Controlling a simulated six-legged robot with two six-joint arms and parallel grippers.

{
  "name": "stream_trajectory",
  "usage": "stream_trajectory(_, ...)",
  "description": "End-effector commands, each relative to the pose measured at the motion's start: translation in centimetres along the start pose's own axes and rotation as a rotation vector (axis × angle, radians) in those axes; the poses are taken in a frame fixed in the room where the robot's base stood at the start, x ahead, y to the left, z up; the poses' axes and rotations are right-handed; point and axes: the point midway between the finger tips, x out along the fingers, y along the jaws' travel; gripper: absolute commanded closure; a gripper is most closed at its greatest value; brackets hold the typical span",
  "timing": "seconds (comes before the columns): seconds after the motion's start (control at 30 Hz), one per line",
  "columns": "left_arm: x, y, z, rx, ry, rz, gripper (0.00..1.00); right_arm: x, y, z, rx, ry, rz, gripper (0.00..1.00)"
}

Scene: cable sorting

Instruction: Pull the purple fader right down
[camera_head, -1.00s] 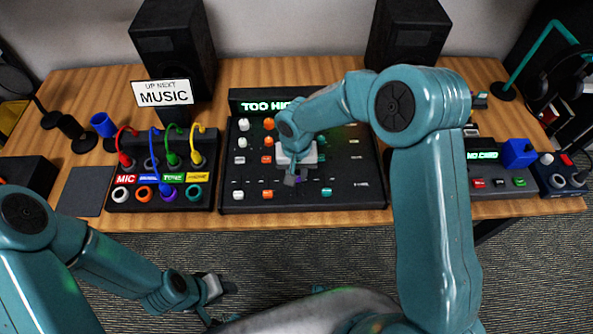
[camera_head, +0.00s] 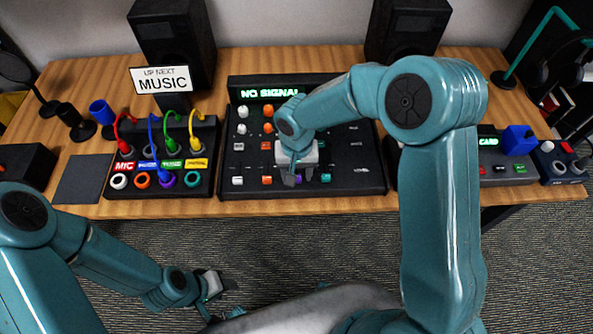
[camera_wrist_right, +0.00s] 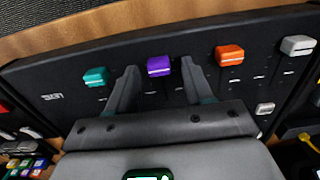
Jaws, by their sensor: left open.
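The purple fader (camera_wrist_right: 159,66) is a small block-shaped cap on the black mixer panel (camera_wrist_right: 60,75). In the right wrist view it lies in line with the teal, orange and white caps, near the panel's front edge. My right gripper (camera_wrist_right: 161,72) is open, its two fingers apart with the purple cap showing in the gap between their tips. I cannot tell whether a finger touches it. In the head view my right gripper (camera_head: 298,180) is over the mixer's lower part and largely hides the purple cap. My left gripper (camera_head: 222,285) is open and empty, off the table's front edge.
Beside the purple cap are a teal fader (camera_wrist_right: 96,77) and an orange fader (camera_wrist_right: 229,55). A cable box (camera_head: 205,140) with coloured plugs stands left of the mixer. Speakers (camera_head: 172,45) stand behind.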

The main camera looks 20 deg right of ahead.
Motion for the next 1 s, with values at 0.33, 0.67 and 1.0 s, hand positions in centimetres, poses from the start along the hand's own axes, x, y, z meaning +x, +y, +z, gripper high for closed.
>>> stream_trajectory(0.33, 0.1, 0.0, 0.0, 0.000, 0.000, 0.000, 0.57, -3.8, -0.1, 0.0, 0.000, 0.006, -0.002, 0.49)
stream_trajectory(0.67, 0.0, 0.0, 0.0, 0.000, 0.000, 0.000, 0.57, -12.4, -0.1, 0.1, -0.001, 0.004, -0.002, 0.49)
stream_trajectory(1.0, -0.1, 0.0, 0.0, 0.000, 0.000, 0.000, 0.57, -16.3, 0.0, 0.1, -0.001, 0.000, 0.000, 0.49)
